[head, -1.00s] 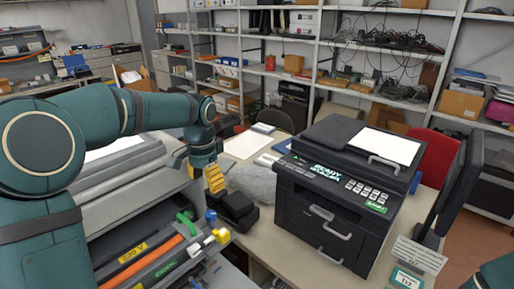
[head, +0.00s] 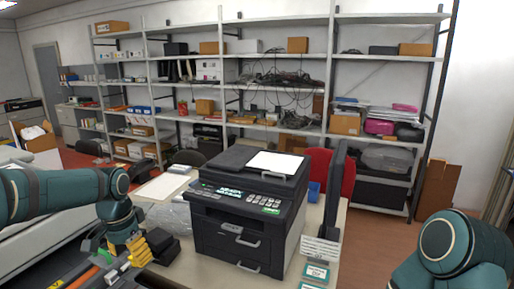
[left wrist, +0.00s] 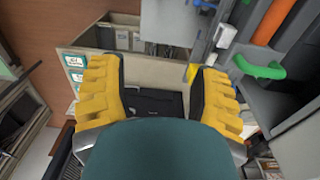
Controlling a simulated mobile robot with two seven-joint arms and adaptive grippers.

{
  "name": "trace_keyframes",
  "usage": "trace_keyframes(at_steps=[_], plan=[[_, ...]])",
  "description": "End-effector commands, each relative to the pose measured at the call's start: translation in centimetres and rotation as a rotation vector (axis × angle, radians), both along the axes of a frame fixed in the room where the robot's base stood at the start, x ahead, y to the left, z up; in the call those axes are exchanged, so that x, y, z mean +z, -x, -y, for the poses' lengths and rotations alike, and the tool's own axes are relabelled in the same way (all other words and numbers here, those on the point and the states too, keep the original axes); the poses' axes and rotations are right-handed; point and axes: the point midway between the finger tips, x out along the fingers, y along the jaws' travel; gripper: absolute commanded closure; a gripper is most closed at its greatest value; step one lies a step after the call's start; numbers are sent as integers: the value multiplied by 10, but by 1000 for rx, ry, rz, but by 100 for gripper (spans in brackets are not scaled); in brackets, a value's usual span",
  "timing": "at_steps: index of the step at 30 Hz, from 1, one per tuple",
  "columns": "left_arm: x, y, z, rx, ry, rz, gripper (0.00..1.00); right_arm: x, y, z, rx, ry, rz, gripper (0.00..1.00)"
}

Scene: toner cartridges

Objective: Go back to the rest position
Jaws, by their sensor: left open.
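My left gripper (head: 128,253) has yellow fingers and hangs at the lower left of the head view, left of the black printer (head: 250,212). In the left wrist view the two yellow fingers (left wrist: 160,85) are spread wide apart with nothing held between them. A dark object (left wrist: 155,103) shows beyond them, partly hidden by my gripper's body. My right arm (head: 450,252) shows at the lower right of the head view, but its gripper is out of the picture.
The printer stands on a beige desk (head: 220,272) beside a dark monitor (head: 334,190) and a small sign (head: 320,248). Coloured cartridges (head: 85,279) lie below my left arm. A red chair (head: 348,178) and loaded shelves (head: 280,95) stand behind. Floor is open at the right.

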Motion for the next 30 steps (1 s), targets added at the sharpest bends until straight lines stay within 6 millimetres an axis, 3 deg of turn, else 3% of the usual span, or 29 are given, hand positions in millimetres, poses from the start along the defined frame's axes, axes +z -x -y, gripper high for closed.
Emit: trace_keyframes(at_steps=[1,8,11,15,18,21,24,30], plan=[[-32,-1,13,0,26,-5,37,-8,0,-1,1,0,-1,66],[-155,6,81,66,169,22,37,-28,1,-2,4,2,-4,66],[-214,23,115,130,236,26,37,-38,1,-2,5,4,-6,66],[-291,63,157,252,313,25,37,-54,3,-3,6,5,-11,66],[-334,97,178,352,343,24,37,-65,3,-4,8,6,-13,66],[-363,128,191,439,353,27,37,-72,4,-4,9,7,-14,66],[-380,151,196,504,351,34,37,-77,4,-4,10,7,-16,66],[-391,169,198,558,344,45,37,-80,4,-5,10,9,-16,66]])
